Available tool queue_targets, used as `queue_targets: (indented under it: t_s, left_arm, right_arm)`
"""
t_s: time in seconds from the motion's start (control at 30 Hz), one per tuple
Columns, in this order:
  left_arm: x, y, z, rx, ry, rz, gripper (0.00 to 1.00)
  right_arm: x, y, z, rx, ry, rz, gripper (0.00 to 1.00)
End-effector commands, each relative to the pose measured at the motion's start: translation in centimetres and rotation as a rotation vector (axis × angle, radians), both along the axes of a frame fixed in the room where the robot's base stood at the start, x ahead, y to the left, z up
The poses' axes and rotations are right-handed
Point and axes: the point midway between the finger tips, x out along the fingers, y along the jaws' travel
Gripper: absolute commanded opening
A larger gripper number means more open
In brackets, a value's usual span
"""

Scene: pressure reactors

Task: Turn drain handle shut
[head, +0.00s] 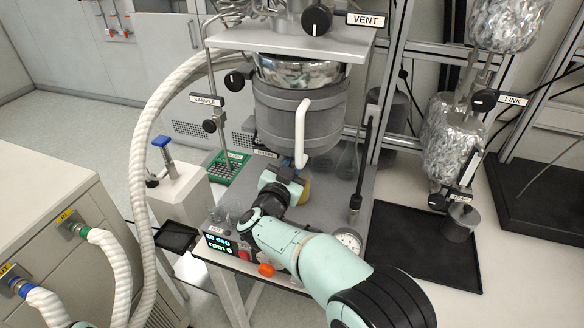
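The reactor vessel (300,112) hangs under its top plate, wrapped in a grey jacket with a white handle on the front. A label below it (265,154), partly covered, seems to mark the drain. A small blue piece (287,162) shows under the vessel, just above my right gripper; I cannot tell whether it is the drain handle. My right gripper (284,172) reaches in from the lower right to just below the vessel. Its fingers are too small and covered to tell whether they are open or shut, or touch the handle. My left gripper is not in view.
A control box (217,243) with a green display stands below my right wrist. A round gauge (348,241) is beside my forearm. A yellow object (305,190) is close to the gripper. A black tray (425,245) lies at right. A white hose (142,175) runs at left.

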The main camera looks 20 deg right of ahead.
Motion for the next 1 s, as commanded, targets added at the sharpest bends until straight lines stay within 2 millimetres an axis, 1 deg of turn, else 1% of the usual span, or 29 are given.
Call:
queue_targets:
  t_s: [0.03,0.3,0.7,0.8,1.0]
  left_arm:
    - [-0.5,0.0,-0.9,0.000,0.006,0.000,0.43]
    - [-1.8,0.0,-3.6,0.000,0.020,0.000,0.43]
    - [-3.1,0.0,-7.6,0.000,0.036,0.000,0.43]
    - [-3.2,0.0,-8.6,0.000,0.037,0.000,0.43]
    - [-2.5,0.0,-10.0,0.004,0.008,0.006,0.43]
  right_arm:
    - [-0.1,-0.2,-0.5,0.040,-0.024,-0.001,0.00]
    - [-0.3,-0.5,-0.7,0.251,-0.169,-0.002,0.00]
    - [-0.5,-0.8,-1.1,0.567,-0.383,-0.001,0.00]
    - [-0.5,-0.9,-1.2,0.645,-0.436,-0.001,0.00]
    - [-0.6,-0.9,-1.5,0.796,-0.538,-0.001,0.00]
